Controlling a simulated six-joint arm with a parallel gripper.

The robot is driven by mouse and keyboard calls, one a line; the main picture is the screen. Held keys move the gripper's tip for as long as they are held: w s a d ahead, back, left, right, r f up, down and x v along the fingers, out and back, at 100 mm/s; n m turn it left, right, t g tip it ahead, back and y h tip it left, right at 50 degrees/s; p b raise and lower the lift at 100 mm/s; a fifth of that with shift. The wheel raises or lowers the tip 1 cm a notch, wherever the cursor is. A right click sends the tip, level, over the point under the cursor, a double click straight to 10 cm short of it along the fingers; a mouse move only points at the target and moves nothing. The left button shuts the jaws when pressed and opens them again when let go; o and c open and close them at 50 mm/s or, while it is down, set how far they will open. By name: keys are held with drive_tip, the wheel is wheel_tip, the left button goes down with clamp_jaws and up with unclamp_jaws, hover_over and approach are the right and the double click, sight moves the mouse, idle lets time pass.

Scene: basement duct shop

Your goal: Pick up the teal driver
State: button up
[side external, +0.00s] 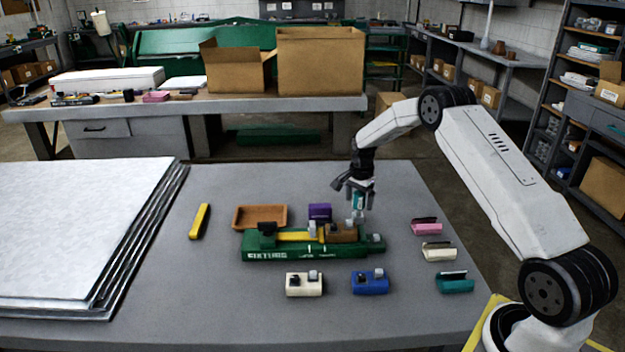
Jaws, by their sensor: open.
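My gripper (359,203) points straight down over the right part of the green fixture (290,252). Its jaws are open. A small upright teal piece (359,200) shows between or right beside the fingers; it looks like the teal driver, but I cannot tell whether the fingers touch it. Its lower end is near a brown block (342,233) on the fixture, and what it rests on is hidden. A separate teal block (455,283) with a dark top lies at the right front of the table.
A pink block (426,227) and a cream block (438,251) lie at right. A white block (304,284) and a blue block (370,282) lie in front. A purple block (320,212), brown tray (238,217), yellow bar (199,221) and sheet stack (70,230) are also on the table.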

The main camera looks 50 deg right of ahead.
sight(359, 192)
clamp_jaws()
drive_tip(key=shift+r, duration=0.15)
idle(0.4)
drive_tip(key=shift+r, duration=0.5)
wheel_tip(359, 192, up, 2)
drive_tip(key=s+a+r, duration=0.2)
drive_tip(key=s+r, duration=0.3)
drive_tip(key=s, duration=0.1)
drive_tip(key=s+a+r, duration=0.3)
drive_tip(key=s+r, duration=0.1)
drive_tip(key=s, duration=0.2)
drive_tip(key=shift+s+a+r, duration=0.35)
